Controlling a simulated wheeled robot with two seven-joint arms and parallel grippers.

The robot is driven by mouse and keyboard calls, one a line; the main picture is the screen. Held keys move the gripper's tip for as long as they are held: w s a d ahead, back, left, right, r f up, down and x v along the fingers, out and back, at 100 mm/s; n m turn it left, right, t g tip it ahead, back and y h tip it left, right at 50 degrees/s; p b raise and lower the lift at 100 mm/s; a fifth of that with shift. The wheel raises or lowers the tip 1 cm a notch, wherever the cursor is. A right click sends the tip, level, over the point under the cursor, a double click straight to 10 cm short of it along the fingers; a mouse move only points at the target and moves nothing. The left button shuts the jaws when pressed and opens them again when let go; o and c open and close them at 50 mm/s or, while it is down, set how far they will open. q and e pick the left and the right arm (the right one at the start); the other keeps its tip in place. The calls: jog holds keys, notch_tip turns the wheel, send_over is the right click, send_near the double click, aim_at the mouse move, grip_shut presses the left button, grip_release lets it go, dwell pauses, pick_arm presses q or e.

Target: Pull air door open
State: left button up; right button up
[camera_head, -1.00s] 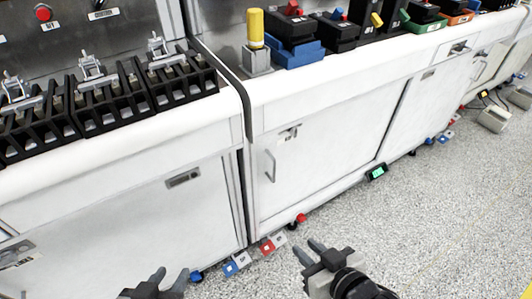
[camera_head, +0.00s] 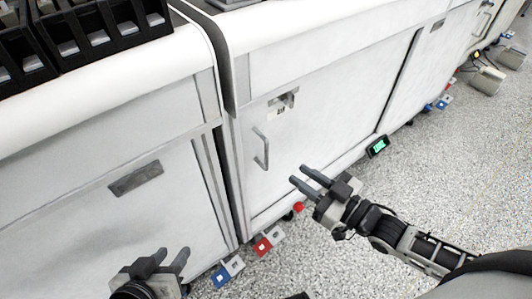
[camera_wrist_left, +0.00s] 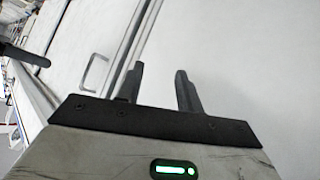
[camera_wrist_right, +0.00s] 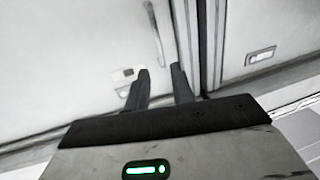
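The white air door (camera_head: 330,115) is a cabinet door that looks closed. Its grey bar handle (camera_head: 261,148) stands near the left edge; the handle also shows in the left wrist view (camera_wrist_left: 96,72) and the right wrist view (camera_wrist_right: 155,35). My right gripper (camera_head: 299,176) is open and empty, to the right of and below the handle, apart from it, with its fingers pointing toward the door. My left gripper (camera_head: 172,258) is open and empty, low in front of the left cabinet, well away from the handle.
The left cabinet (camera_head: 100,215) has a recessed grey plate (camera_head: 134,178). Red and blue floor pieces (camera_head: 263,246) lie at the cabinet base. A small green-lit display (camera_head: 377,146) sits low on the right.

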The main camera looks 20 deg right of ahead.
aim_at(267, 153)
jog(key=b+x, duration=0.2)
jog(key=x, duration=0.9)
jog(key=shift+w+a, duration=0.1)
grip_shut()
